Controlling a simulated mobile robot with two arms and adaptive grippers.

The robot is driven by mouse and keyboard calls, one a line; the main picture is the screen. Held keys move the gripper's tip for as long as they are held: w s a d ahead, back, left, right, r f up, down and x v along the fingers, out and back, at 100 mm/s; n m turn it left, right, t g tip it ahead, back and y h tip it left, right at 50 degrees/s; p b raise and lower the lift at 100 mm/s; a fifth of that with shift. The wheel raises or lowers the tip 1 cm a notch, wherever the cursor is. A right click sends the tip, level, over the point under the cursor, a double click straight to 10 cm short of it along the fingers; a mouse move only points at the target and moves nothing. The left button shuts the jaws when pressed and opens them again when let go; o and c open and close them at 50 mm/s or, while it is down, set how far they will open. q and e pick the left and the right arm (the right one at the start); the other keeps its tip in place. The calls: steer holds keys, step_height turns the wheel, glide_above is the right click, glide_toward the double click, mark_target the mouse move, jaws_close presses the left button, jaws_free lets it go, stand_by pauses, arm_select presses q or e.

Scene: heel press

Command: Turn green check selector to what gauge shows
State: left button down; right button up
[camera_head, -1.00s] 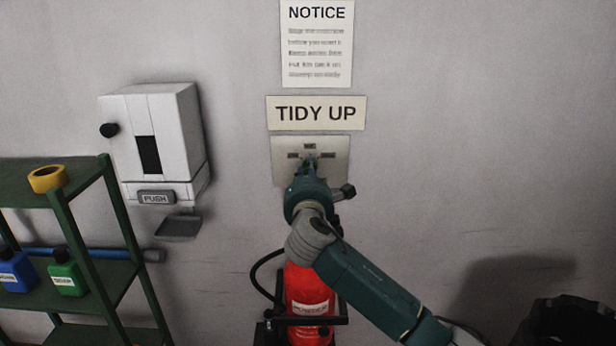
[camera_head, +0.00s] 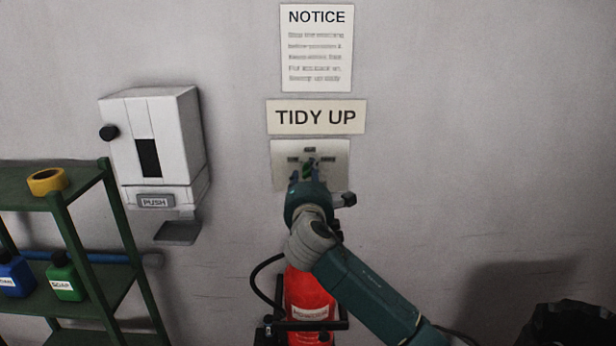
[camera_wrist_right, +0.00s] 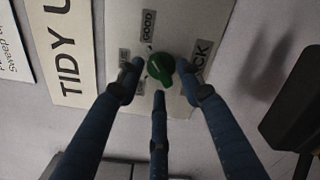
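The green selector knob (camera_wrist_right: 160,68) sits on a pale plate (camera_head: 338,176) on the wall, under the TIDY UP sign. I cannot tell which label the knob points at. My right gripper (camera_wrist_right: 158,82) is open, its three dark fingers spread around the knob; the right fingertip is very close to it. The red extinguisher (camera_head: 308,288) stands below; no readable gauge shows, as my arm covers its top. My left gripper is out of view.
A white dispenser (camera_head: 180,150) with a PUSH bar hangs on the wall to the left. A green shelf (camera_head: 85,230) holds yellow tape and bottles at far left. A dark bin (camera_head: 570,325) stands at lower right. The wall right of the plate is clear.

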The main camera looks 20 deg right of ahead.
steer(key=v, duration=1.2)
